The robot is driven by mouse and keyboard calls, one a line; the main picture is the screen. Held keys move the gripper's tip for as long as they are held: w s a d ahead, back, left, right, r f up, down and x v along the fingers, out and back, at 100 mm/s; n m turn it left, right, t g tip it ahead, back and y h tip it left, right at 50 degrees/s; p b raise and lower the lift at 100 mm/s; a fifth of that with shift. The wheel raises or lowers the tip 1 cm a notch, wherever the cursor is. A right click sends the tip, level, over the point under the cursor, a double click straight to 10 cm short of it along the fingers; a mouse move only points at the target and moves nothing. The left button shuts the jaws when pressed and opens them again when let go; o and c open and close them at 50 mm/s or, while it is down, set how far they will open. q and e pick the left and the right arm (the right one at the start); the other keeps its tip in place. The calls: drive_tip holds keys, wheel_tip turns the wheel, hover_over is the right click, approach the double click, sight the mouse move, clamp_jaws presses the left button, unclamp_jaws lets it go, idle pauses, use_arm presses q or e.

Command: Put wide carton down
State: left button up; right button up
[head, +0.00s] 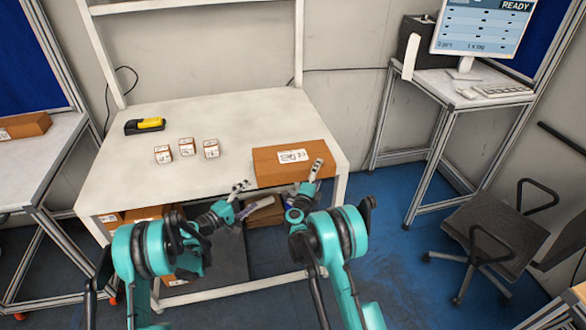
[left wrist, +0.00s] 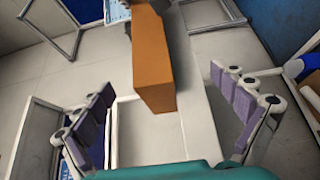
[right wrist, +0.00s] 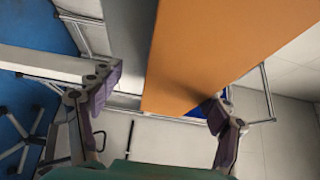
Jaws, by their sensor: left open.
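The wide carton (head: 291,162) is a long orange-brown box with a white label on top. In the head view it appears to rest flat on the white table near its right front corner. My left gripper (head: 238,187) is open and empty at the table's front edge, left of the carton. The carton (left wrist: 154,60) lies beyond its spread fingers in the left wrist view. My right gripper (head: 316,169) is at the carton's right front side. Its fingers are spread in the right wrist view, with the carton (right wrist: 195,50) close to one finger; contact is unclear.
Several small labelled boxes (head: 187,147) and a yellow-black scanner (head: 145,126) stand on the table (head: 240,112) to the left. Another carton (head: 25,126) lies on a side table. A monitor desk (head: 450,85) and chair (head: 495,235) stand at right.

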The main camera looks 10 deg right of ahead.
drive_tip(key=o, duration=0.5)
drive_tip(key=v, duration=1.2)
drive_tip(key=shift+a, duration=0.1)
